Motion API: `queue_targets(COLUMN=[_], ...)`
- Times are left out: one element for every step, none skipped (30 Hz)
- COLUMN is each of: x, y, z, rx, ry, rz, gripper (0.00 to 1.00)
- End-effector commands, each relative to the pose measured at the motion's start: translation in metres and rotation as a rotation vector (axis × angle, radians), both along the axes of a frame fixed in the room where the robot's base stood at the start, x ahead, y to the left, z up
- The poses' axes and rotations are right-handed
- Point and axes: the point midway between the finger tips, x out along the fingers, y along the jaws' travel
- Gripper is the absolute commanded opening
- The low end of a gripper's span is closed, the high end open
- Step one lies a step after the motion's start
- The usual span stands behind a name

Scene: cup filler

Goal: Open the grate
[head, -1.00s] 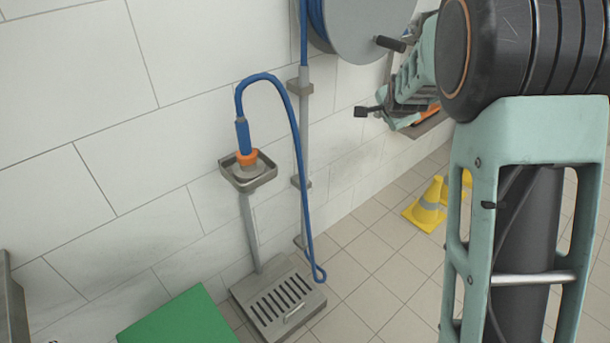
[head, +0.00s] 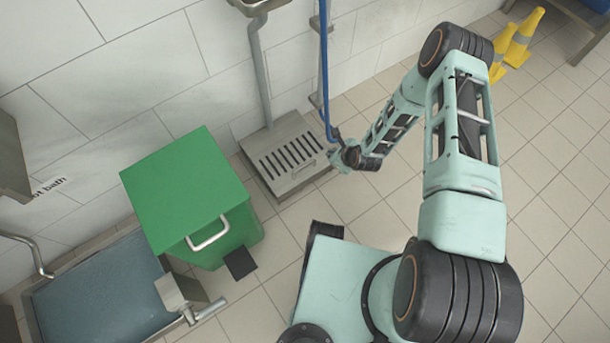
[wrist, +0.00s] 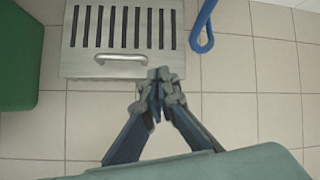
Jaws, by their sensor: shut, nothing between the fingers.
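The grate (head: 267,150) is a grey metal floor plate with several dark slots, lying flat and closed on its low base by the wall. Its bar handle (wrist: 121,60) is at the front edge, left of my fingertips in the wrist view. The slotted plate (wrist: 84,27) fills the upper left of that view. My gripper (wrist: 160,75) is shut and empty, its fingertips overlapping the plate's front right corner in the picture. I cannot tell whether they touch it. In the head view my gripper (head: 338,154) is just right of the grate.
A green bin (head: 185,190) stands left of the grate. A blue hose (head: 324,70) hangs at the grate's right, its loop (wrist: 202,38) close by. A water basin (head: 100,295) is at lower left. Yellow cones (head: 522,40) stand far right. Tiled floor in front is clear.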

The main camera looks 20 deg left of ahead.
Motion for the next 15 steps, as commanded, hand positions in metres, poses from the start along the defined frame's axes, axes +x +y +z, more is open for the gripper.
queue_targets(x=[-0.022, -0.030, -0.041, -0.049, -0.055, -0.062, -0.066, -0.069, -0.072, -0.074, -0.074, -0.074, -0.073, -0.072, -0.071], y=[0.010, 0.014, 0.021, 0.026, 0.030, 0.034, 0.037, 0.039, 0.041, 0.043, 0.044, 0.046, 0.047, 0.049, 0.051], z=[-0.025, -0.032, -0.041, -0.046, -0.050, -0.054, -0.057, -0.059, -0.061, -0.062, -0.064, -0.066, -0.068, -0.071, -0.075], rx=[0.052, 0.080, 0.114, 0.139, 0.158, 0.182, 0.196, 0.207, 0.218, 0.224, 0.229, 0.232, 0.233, 0.233, 0.232], ry=[0.041, 0.058, 0.081, 0.095, 0.109, 0.123, 0.132, 0.139, 0.147, 0.150, 0.152, 0.153, 0.154, 0.154, 0.154], rz=[-0.046, -0.074, -0.107, -0.130, -0.149, -0.173, -0.188, -0.200, -0.210, -0.217, -0.221, -0.223, -0.224, -0.224, -0.222], gripper=[0.00, 0.00, 0.00, 0.00, 0.00, 0.00, 0.00, 0.00, 0.00, 0.00, 0.00, 0.00, 0.00, 0.00, 0.00])
